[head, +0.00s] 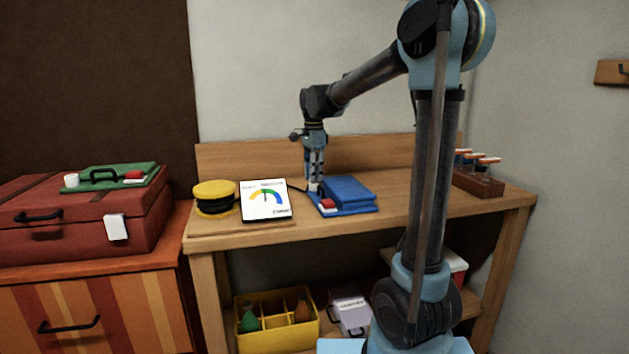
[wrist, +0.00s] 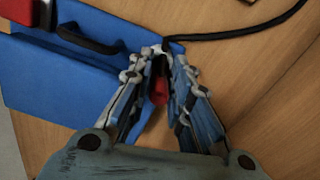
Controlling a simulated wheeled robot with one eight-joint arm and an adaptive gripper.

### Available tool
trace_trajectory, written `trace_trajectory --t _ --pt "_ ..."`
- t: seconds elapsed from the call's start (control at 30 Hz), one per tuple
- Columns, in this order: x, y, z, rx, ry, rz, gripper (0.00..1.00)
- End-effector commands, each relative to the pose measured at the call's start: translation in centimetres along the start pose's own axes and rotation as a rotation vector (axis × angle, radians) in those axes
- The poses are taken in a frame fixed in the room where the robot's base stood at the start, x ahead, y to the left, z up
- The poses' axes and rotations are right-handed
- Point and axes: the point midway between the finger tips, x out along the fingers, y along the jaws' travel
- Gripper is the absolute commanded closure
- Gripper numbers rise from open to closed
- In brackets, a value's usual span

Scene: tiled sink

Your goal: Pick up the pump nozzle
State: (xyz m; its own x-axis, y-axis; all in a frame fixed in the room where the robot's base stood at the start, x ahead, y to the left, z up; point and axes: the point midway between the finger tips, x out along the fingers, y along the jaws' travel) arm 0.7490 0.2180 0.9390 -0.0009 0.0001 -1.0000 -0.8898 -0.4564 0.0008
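The pump nozzle (wrist: 159,86) looks like a small red and dark piece at the near end of a black hose, in the middle of the wrist view. Its ends are partly hidden by the fingers. My gripper (wrist: 165,58) points down, its fingers converging closely on either side of the nozzle, and appears shut on it. In the head view my gripper (head: 314,186) is low over the workbench, just left of the folded blue case (head: 348,190). The nozzle is too small to make out there.
A gauge display (head: 266,201) and a yellow-topped round item (head: 214,198) stand to the left on the workbench (head: 400,192). A rack of tools (head: 478,182) is at the right end. The blue case (wrist: 75,85) lies close against my fingers.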

Motion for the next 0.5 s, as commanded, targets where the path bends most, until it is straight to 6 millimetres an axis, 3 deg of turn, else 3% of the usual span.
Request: trace_trajectory --t 0.03,0.1,0.5 --pt "-0.01 0.00 -0.01 0.000 0.000 0.000 0.90" --pt "-0.01 0.01 -0.01 0.000 0.000 0.000 1.00" --pt "-0.26 0.02 -0.06 0.001 0.000 0.000 1.00"
